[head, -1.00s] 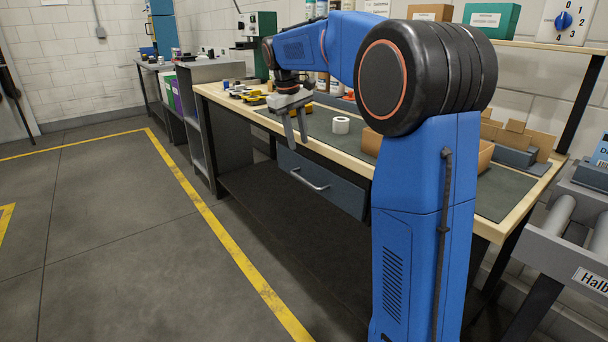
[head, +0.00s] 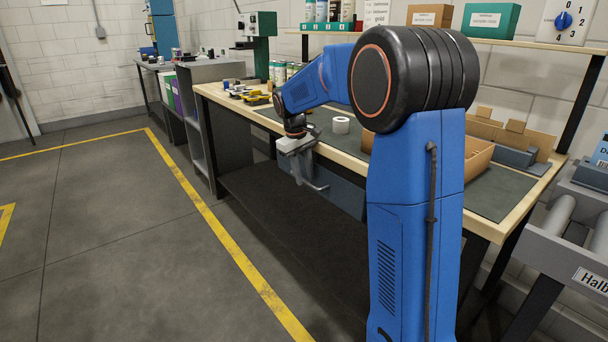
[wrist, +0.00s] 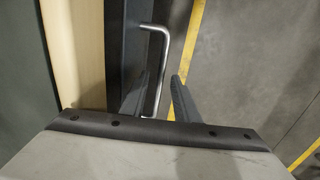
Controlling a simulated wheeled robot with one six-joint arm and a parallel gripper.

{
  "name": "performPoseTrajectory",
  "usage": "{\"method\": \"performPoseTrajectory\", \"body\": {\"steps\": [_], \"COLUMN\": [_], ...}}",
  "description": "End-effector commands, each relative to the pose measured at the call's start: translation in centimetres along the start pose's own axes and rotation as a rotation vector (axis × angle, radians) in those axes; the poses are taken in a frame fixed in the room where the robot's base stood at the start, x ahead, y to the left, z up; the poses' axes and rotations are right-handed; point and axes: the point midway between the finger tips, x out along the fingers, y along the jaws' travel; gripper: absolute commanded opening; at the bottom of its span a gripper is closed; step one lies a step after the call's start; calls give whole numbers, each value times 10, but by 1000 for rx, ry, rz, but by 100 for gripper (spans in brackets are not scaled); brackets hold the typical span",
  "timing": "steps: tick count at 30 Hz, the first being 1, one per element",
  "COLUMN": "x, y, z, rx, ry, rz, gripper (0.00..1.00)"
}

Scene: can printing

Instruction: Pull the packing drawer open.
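The packing drawer (head: 345,192) is a dark blue-grey front under the bench top and looks closed. Its silver bar handle (head: 316,186) is partly hidden by my gripper in the head view. My gripper (head: 300,172) points down at the drawer front, by the left part of the handle. In the wrist view, the handle (wrist: 166,60) stands out from the drawer front (wrist: 120,55). There my gripper (wrist: 160,80) is open, with one finger on the drawer side of the bar and one on the outer side. I cannot tell whether either finger touches it.
The bench's wooden edge (head: 258,122) runs just above the drawer. A white roll (head: 341,125) and a cardboard box (head: 478,155) stand on the bench. The floor (head: 110,230) in front is clear, with a yellow line (head: 225,240) along it.

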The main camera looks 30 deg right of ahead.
Motion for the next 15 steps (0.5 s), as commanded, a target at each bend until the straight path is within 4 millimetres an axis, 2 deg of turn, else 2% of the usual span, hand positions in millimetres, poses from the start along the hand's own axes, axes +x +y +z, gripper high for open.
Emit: {"method": "performPoseTrajectory", "body": {"steps": [7, 10, 11, 15], "x": [1, 1, 1, 0], "y": [0, 0, 0, 0], "z": [0, 0, 0, 0], "rx": [0, 0, 0, 0], "ry": [0, -1, -1, -1], "rz": [0, 0, 0, 0], "gripper": [28, 4, 0, 0]}}
